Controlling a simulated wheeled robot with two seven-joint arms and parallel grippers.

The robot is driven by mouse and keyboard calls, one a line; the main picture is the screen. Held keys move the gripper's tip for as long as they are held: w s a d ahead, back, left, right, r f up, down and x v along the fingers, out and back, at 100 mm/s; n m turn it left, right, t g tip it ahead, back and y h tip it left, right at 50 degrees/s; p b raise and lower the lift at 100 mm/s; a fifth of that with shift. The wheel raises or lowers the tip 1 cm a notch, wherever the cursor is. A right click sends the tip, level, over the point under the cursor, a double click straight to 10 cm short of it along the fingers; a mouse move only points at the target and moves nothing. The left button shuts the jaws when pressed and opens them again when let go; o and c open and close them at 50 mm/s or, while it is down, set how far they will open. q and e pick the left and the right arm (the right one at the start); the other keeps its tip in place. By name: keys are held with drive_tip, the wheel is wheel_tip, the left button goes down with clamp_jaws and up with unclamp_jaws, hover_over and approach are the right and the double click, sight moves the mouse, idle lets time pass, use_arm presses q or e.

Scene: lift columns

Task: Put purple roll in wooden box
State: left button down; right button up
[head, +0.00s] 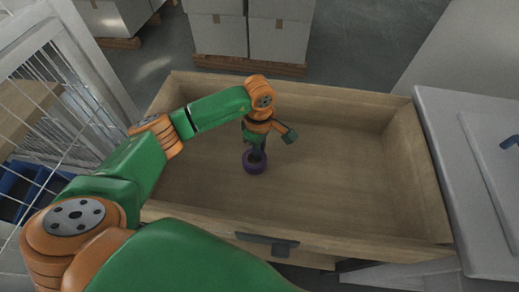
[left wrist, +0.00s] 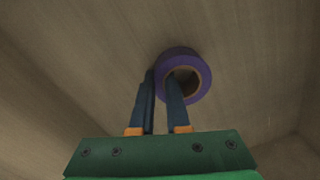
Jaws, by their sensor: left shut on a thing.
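The purple roll (head: 255,161) is a ring of tape with an orange-brown inner core. In the head view it is inside the wooden box (head: 345,195), left of the middle of its floor. My left gripper (head: 262,148) reaches down into the box and is shut on the roll. In the left wrist view the roll (left wrist: 184,74) is at the fingertips of the left gripper (left wrist: 160,85), with one finger inside the ring and one outside, gripping its wall. I cannot tell whether the roll touches the box floor. My right gripper is not in view.
Grey cartons (head: 248,35) on pallets stand behind the box. A white wire cage (head: 50,90) is at the left, with a blue crate (head: 28,188) near it. A grey cabinet (head: 470,170) stands at the right. The right part of the box is empty.

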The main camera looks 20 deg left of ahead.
use_arm(q)
drive_tip(key=shift+f, duration=0.15)
drive_tip(key=c, duration=0.9)
unclamp_jaws()
drive_tip(key=shift+d+r, duration=0.1)
drive_tip(key=shift+r, duration=0.35)
wheel_tip(320, 180, up, 12)
drive_tip(key=shift+f, duration=0.2)
